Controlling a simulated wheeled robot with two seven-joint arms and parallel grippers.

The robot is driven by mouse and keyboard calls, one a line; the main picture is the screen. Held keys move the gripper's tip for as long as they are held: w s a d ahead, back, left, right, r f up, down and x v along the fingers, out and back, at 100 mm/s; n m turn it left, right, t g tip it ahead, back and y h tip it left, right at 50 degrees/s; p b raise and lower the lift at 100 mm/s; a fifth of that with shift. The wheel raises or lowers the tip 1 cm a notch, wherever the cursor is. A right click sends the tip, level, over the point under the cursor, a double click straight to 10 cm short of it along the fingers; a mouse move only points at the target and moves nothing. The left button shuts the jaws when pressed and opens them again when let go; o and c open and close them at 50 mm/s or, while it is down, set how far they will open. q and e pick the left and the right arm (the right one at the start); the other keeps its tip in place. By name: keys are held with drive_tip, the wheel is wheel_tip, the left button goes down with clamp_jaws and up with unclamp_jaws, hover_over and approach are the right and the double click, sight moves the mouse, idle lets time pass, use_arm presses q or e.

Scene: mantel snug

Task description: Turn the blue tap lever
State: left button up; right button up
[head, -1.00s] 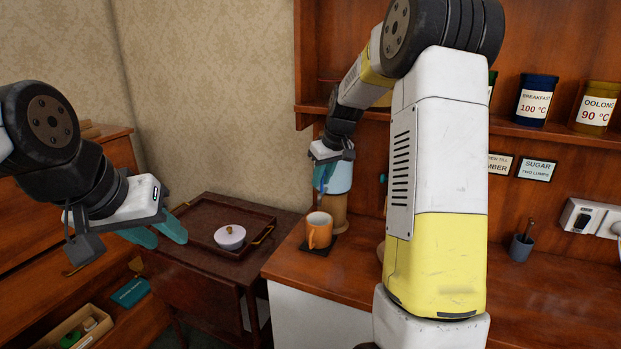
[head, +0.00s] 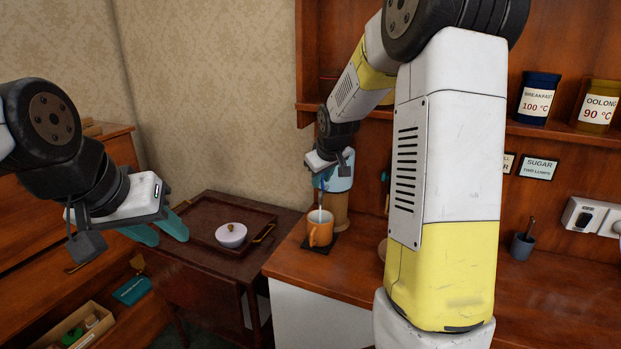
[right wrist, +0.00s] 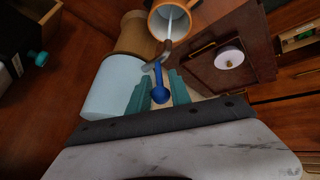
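The blue tap lever (right wrist: 160,82) sits between the fingers of my right gripper (right wrist: 160,76) in the right wrist view, with a narrow gap visible around it. In the head view my right gripper (head: 322,182) is in front of the pale blue urn (head: 340,183), which also shows in the wrist view (right wrist: 112,88). The grey spout (right wrist: 155,62) points over an orange mug (head: 320,232). A pale stream (head: 320,207) runs down into the mug. My left gripper (head: 160,232) is open and empty at the left.
The mug stands on a dark mat (head: 326,246) on the wooden counter (head: 300,262). A tray (head: 200,212) with a white lidded bowl (head: 231,235) is on the side table. Shelf tins (head: 537,98) and a grey cup (head: 522,245) are at the right.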

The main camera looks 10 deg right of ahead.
drive_tip(key=shift+r, duration=0.1)
drive_tip(key=v, duration=0.7)
drive_tip(key=shift+s+r, duration=0.25)
drive_tip(key=shift+o, duration=0.3)
drive_tip(key=shift+f, duration=0.1)
idle(6.0)
